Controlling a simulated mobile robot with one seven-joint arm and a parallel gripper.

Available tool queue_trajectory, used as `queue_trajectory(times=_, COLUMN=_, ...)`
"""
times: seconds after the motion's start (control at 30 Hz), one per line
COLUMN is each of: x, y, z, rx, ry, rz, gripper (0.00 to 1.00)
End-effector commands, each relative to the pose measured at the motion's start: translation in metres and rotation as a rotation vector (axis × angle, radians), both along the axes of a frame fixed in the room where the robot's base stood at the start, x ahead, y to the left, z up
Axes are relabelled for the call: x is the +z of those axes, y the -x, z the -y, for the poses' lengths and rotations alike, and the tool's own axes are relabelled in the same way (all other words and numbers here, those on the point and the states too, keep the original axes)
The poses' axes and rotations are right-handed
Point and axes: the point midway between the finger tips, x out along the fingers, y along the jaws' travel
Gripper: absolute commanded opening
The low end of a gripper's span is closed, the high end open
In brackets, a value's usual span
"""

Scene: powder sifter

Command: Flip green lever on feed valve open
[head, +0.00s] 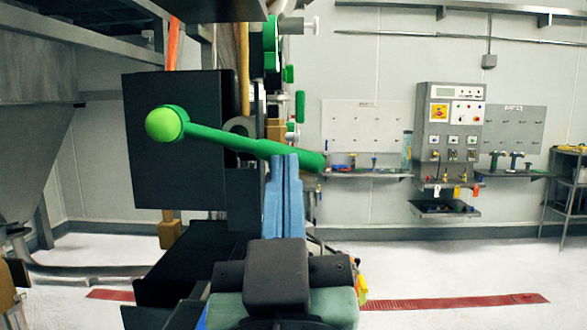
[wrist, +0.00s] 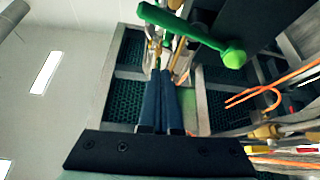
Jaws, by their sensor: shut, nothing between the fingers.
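The green lever (head: 235,143) is a long bar in the head view, sloping slightly down from a round knob at its left to its right end. It also shows in the wrist view (wrist: 190,28), its knob at the right, above and beyond the fingertips. My gripper (head: 285,158) is shut and empty, its blue fingers pointing up. In the head view the fingertips overlap the bar's lower edge near its right end. In the wrist view the fingertips (wrist: 161,72) appear apart from the bar. I cannot clearly make out the feed valve body.
A black box (head: 150,155) stands behind the lever's left half. Green-handled fittings (head: 271,45) and pipes rise above its right half. A grey control panel (head: 450,130) and tool shelves are on the far wall.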

Motion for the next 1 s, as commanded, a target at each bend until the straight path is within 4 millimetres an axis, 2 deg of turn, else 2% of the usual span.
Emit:
queue_trajectory(times=0.13, x=-0.003, y=0.006, z=-0.001, rx=0.0, ry=0.0, rz=0.001, gripper=0.0)
queue_trajectory(times=0.47, x=-0.001, y=0.005, z=-0.001, rx=0.0, ry=-0.002, rz=-0.003, gripper=0.0)
queue_trajectory(times=0.8, x=0.035, y=-0.008, z=0.004, rx=0.032, ry=-0.148, rz=-0.192, gripper=0.0)
queue_trajectory(times=1.0, x=0.048, y=-0.01, z=0.01, rx=0.037, ry=-0.273, rz=-0.325, gripper=0.0)
